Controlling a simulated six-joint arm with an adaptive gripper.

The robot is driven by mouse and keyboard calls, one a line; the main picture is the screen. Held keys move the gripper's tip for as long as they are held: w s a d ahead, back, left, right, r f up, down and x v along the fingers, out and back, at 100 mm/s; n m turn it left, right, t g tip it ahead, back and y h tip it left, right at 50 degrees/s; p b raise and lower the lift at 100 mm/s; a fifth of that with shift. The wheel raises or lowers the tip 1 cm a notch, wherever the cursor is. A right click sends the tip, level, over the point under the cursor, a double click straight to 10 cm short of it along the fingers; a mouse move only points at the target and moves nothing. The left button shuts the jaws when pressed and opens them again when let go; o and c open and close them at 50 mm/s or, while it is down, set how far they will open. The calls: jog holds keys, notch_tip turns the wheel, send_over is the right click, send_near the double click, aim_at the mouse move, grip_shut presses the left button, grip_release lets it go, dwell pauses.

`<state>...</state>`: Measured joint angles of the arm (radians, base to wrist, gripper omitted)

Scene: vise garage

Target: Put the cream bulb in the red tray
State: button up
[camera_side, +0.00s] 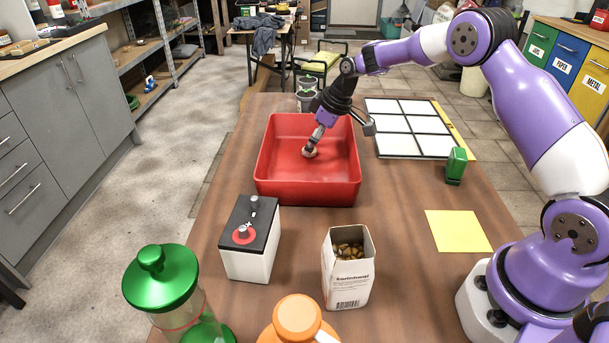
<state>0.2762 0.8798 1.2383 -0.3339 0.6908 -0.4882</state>
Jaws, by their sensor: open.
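The red tray (307,192) stands on the wooden table, open side up. A small cream-coloured round thing, which looks like the cream bulb (309,153), is inside the tray near its middle. My gripper (313,144) reaches down into the tray from the upper right, with its fingertips right at the bulb. Its jaws are open. Whether the fingers touch the bulb is too small to tell. The arm hides part of the tray's back rim.
A black-and-white battery (250,240) and an open carton (348,268) stand in front of the tray. A green-lidded jar (165,290) and an orange-topped bottle (297,318) are nearest. A white grid panel (412,128), green object (456,165) and yellow sheet (458,231) are right.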

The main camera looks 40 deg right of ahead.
jog(key=s+a+r+m, duration=0.1)
jog(key=s+r, duration=0.4)
jog(key=r, duration=0.3)
jog(key=s+a+r, duration=0.1)
jog(key=s+r, duration=0.3)
jog(key=r, duration=0.4)
jog(key=s+a+m+h, duration=0.1)
jog(key=s+a+m, duration=0.1)
jog(key=s, duration=0.7)
jog(key=s+a+m+t+h, duration=0.1)
jog(key=s+a+m, duration=0.1)
jog(key=s, duration=0.7)
jog(key=shift+a+f, duration=0.3)
jog(key=shift+f, duration=0.05)
